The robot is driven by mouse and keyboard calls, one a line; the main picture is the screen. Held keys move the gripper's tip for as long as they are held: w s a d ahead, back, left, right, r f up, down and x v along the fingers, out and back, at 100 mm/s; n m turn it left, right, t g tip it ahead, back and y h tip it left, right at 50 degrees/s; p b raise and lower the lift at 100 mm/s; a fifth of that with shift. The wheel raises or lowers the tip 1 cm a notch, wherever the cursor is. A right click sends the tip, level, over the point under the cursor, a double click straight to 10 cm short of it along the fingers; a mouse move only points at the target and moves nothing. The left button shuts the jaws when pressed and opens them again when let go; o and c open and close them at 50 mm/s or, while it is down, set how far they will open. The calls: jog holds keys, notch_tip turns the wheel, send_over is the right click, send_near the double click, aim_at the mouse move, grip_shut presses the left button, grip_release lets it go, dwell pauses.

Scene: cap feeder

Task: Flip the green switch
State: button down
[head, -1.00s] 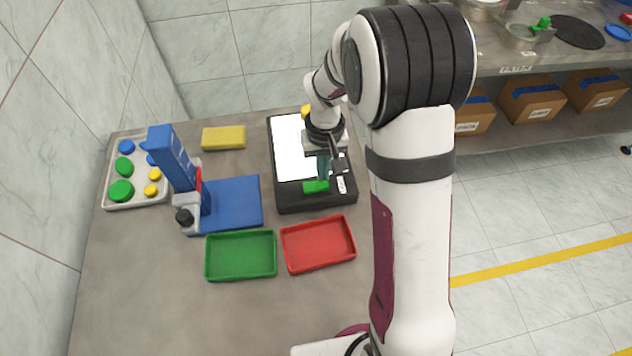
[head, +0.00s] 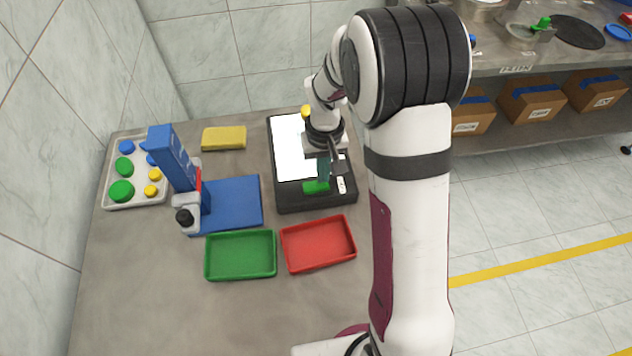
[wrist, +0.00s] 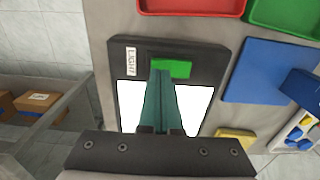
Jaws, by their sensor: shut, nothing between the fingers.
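The green switch (head: 315,187) sits on the front part of a black light box (head: 290,203) with a bright white panel (head: 291,150). In the wrist view the green switch (wrist: 180,68) shows just beyond the fingertips, beside a white "LIGHT" label (wrist: 131,61). My gripper (head: 323,181) points down over the box with its teal fingers together and empty. In the wrist view my gripper (wrist: 160,74) has its tips at the near edge of the switch and hides part of it. I cannot tell whether they touch.
A green tray (head: 240,277) and a red tray (head: 320,268) lie in front of the box. A blue feeder stand (head: 232,200) is to its left, with a yellow block (head: 223,138) behind. A grey tray (head: 140,202) of caps is at far left.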

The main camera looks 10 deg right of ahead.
jog(key=shift+f, duration=0.75)
jog(key=shift+r, duration=3.55)
jog(key=s+a+r+m+y, duration=0.1)
jog(key=s+r, duration=0.3)
jog(key=s, duration=0.8)
jog(key=s+a+r+m, duration=0.1)
jog(key=s+r+m, duration=0.3)
jog(key=s, duration=0.9)
jog(key=shift+s+a+r+m+y, duration=0.2)
jog(key=shift+a+r+m+y, duration=0.1)
jog(key=shift+y, duration=0.1)
